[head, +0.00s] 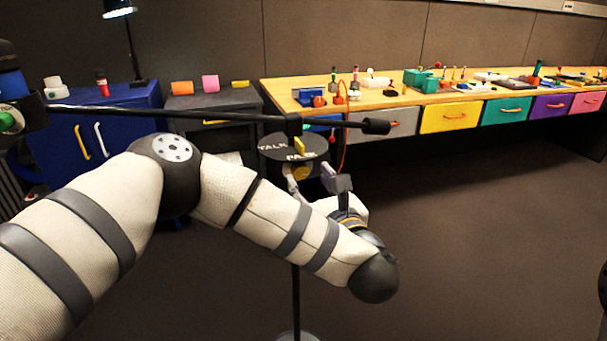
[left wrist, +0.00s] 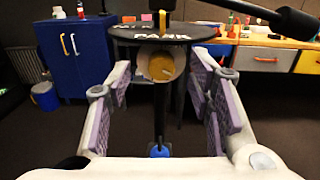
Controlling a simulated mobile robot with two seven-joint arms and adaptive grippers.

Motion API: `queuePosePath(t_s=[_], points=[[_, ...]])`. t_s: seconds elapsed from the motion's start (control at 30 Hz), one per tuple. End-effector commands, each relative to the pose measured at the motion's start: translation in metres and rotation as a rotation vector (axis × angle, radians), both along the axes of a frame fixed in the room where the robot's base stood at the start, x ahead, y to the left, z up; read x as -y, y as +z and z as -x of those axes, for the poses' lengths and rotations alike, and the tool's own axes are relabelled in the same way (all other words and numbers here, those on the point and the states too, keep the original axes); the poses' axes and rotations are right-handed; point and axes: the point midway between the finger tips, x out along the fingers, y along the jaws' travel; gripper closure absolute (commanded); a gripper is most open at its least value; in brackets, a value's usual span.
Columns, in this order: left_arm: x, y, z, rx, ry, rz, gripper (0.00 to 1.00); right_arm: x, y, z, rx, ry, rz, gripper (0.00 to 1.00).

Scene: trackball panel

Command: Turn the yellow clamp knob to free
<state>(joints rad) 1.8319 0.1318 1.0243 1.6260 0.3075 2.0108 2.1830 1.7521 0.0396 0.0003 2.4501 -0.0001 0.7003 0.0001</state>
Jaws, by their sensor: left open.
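A round yellow knob (head: 301,172) sits under a dark disc (head: 280,146) lettered TALK and PARK. In the left wrist view the knob (left wrist: 161,66) faces the camera, with a pale ring around part of it. A small yellow-orange pointer (head: 299,146) stands on the disc. My left gripper (head: 318,184) is open just in front of the knob. In the left wrist view its purple-padded fingers (left wrist: 160,82) stand on either side of the knob, apart from it, with nothing between them. My right gripper is not in view.
A black horizontal boom (head: 190,113) crosses above the disc on a thin upright pole (head: 296,270). Behind are a blue cabinet (head: 120,125) and a long wooden bench (head: 390,97) with coloured drawers and small items. The floor at right is clear.

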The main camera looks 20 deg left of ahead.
Motion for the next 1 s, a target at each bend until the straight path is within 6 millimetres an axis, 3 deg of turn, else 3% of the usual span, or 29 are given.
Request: queuePosePath(t_s=[0.03,0.17,0.3,0.6,0.83,1.0], points=[[-0.006,-0.036,-0.008,-0.047,0.002,0.001,0.52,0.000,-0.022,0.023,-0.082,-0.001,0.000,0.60],[-0.022,-0.027,-0.030,-0.034,0.001,-0.001,0.52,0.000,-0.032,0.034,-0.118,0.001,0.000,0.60],[-0.030,-0.015,-0.043,-0.020,-0.001,-0.003,0.52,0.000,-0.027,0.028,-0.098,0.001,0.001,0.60],[-0.032,-0.014,-0.047,-0.021,-0.004,-0.001,0.52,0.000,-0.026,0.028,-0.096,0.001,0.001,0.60],[-0.032,-0.014,-0.046,-0.021,-0.004,-0.001,1.00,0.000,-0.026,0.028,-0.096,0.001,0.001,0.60],[-0.032,-0.014,-0.046,-0.023,-0.004,-0.005,1.00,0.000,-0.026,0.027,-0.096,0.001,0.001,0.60]])
